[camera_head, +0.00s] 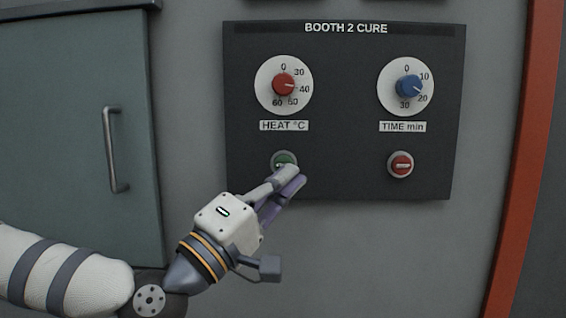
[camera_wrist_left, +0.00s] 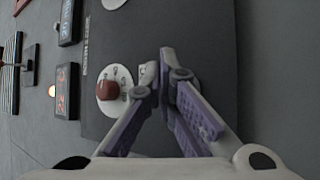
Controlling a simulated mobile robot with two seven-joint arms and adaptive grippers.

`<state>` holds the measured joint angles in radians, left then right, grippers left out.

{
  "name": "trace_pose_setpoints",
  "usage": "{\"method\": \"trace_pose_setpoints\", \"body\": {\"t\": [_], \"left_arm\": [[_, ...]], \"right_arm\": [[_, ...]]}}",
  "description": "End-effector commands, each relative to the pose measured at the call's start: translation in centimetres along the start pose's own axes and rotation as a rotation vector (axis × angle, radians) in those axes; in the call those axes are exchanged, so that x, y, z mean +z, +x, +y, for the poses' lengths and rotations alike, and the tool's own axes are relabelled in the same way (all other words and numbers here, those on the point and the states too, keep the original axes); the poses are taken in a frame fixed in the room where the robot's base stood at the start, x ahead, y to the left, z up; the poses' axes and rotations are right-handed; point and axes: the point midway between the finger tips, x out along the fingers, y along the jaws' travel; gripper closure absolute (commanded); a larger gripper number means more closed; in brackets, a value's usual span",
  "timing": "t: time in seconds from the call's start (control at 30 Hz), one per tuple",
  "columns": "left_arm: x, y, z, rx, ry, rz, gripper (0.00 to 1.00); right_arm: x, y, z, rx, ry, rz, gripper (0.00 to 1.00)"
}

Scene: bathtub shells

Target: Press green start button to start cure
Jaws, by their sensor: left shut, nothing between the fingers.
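The green button (camera_head: 284,160) sits in a pale ring on the dark BOOTH 2 CURE panel (camera_head: 345,120), below the red HEAT knob (camera_head: 283,85). My left gripper (camera_head: 292,179) is shut and empty. Its fingertips overlap the lower edge of the button in the head view; I cannot tell whether they touch it. In the left wrist view the closed fingers (camera_wrist_left: 166,62) point at the panel, with the red knob (camera_wrist_left: 108,90) to their left, and the green button is hidden. My right gripper is not in view.
A red button (camera_head: 401,165) with a white bar sits at the panel's right, below the blue TIME knob (camera_head: 409,88). A grey-green cabinet door (camera_head: 60,150) with a handle (camera_head: 115,150) is at the left. An orange-red upright (camera_head: 525,150) stands at the right.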

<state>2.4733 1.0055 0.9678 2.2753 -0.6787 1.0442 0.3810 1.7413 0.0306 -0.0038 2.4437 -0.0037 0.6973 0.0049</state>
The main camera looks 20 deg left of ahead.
Motion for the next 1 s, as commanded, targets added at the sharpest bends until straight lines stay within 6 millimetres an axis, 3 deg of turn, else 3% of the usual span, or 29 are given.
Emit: {"method": "trace_pose_setpoints", "body": {"t": [0.37, 1.0], "left_arm": [[1.6, -2.3, 1.9, 0.002, 0.0, 0.001, 1.0], [1.7, -2.4, 1.8, 0.001, 0.001, 0.001, 1.0]], "right_arm": [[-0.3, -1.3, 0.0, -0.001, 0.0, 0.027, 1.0], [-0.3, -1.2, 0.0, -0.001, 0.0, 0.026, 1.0]]}}
